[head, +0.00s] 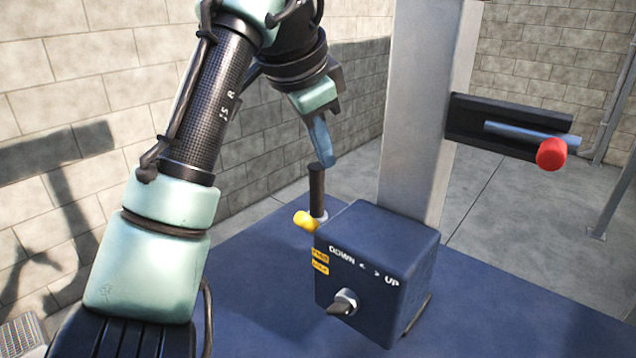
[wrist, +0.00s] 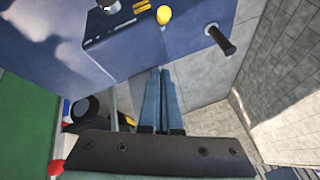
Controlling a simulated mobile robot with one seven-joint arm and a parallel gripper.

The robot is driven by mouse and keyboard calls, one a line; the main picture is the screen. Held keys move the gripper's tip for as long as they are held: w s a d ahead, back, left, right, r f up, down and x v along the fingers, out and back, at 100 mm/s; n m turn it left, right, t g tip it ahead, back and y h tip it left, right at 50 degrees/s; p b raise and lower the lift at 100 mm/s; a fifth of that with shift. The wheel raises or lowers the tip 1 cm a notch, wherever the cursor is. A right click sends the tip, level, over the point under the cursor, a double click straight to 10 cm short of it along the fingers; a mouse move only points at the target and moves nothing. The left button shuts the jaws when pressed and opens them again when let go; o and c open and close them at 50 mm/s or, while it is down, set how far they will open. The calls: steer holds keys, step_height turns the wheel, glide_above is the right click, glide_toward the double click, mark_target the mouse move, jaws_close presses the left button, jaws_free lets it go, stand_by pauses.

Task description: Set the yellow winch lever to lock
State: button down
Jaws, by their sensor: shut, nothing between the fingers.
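The yellow winch lever (head: 305,220) shows as a short yellow knob at the left side of a dark blue box (head: 370,245). In the wrist view the yellow lever (wrist: 164,15) sticks out past the box's edge (wrist: 118,45). Two small yellow labels (head: 320,261) are on the box's face, too small to read surely. My gripper (head: 326,160) is shut and empty, its blue fingers above and behind the lever, apart from it. In the wrist view my gripper (wrist: 161,72) has its fingers together, pointing toward the box.
A black upright handle (head: 317,190) stands beside the lever, just under my fingertips; it also shows in the wrist view (wrist: 220,40). A selector knob (head: 343,303) is on the box front. A grey post (head: 420,110) rises behind, with a red-ended blue bar (head: 551,154) at right.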

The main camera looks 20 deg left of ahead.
steer(key=p+x, duration=0.2)
steer(key=x, duration=0.7)
steer(key=shift+w+f+p, duration=0.1)
steer(key=shift+f+p, duration=0.15)
steer(key=shift+p, duration=0.05)
steer(key=s+a+f, duration=0.1)
steer(key=s+a+f+p, duration=0.1)
steer(key=shift+a, duration=0.35)
steer(key=shift+f, duration=0.15)
steer(key=shift+f, duration=0.1)
